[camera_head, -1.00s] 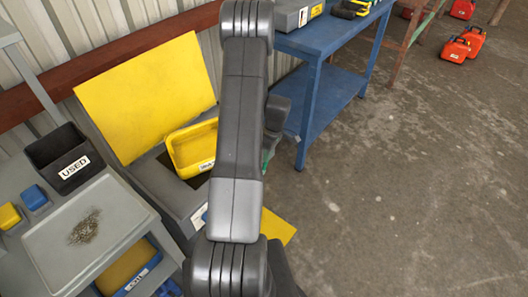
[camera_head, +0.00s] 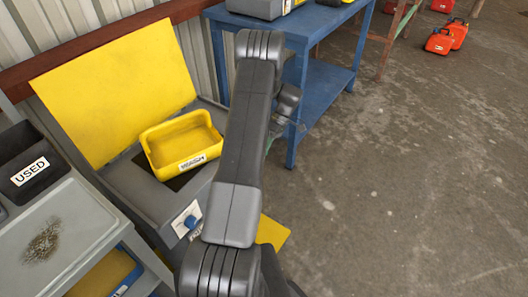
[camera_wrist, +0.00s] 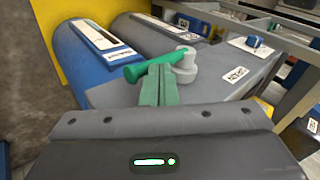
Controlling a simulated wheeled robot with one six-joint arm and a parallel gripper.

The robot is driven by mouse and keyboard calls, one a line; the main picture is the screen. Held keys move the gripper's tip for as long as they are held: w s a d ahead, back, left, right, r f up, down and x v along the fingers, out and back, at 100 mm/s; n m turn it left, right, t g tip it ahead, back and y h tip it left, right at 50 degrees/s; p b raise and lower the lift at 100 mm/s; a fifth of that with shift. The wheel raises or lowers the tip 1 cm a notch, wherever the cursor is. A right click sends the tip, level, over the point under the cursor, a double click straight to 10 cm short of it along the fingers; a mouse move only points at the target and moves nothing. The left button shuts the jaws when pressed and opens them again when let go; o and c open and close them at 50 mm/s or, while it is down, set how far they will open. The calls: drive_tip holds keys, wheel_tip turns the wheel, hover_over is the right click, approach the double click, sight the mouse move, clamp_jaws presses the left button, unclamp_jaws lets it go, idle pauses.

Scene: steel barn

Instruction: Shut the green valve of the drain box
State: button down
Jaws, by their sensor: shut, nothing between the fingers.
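In the wrist view the green valve (camera_wrist: 134,74) is a bar-shaped lever lying nearly crosswise beside a pale grey round fitting (camera_wrist: 186,68). It sits at a grey box (camera_wrist: 215,90) with a white label, which I take to be the drain box. My gripper (camera_wrist: 160,72) has green fingers, shut together and empty. Their tips are at the lever's near side, overlapping it in the picture; I cannot tell if they touch.
A grey washer with a raised yellow lid (camera_head: 115,90), a yellow basin (camera_head: 183,145) and a blue knob (camera_head: 191,222) stands left of my arm. A blue bench (camera_head: 325,100) stands behind. A blue rounded container (camera_wrist: 80,65) lies beyond the valve.

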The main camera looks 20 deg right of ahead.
drive_tip(key=shift+w+d+f+b, duration=0.1)
drive_tip(key=shift+f+b, duration=0.25)
drive_tip(key=shift+f, duration=0.3)
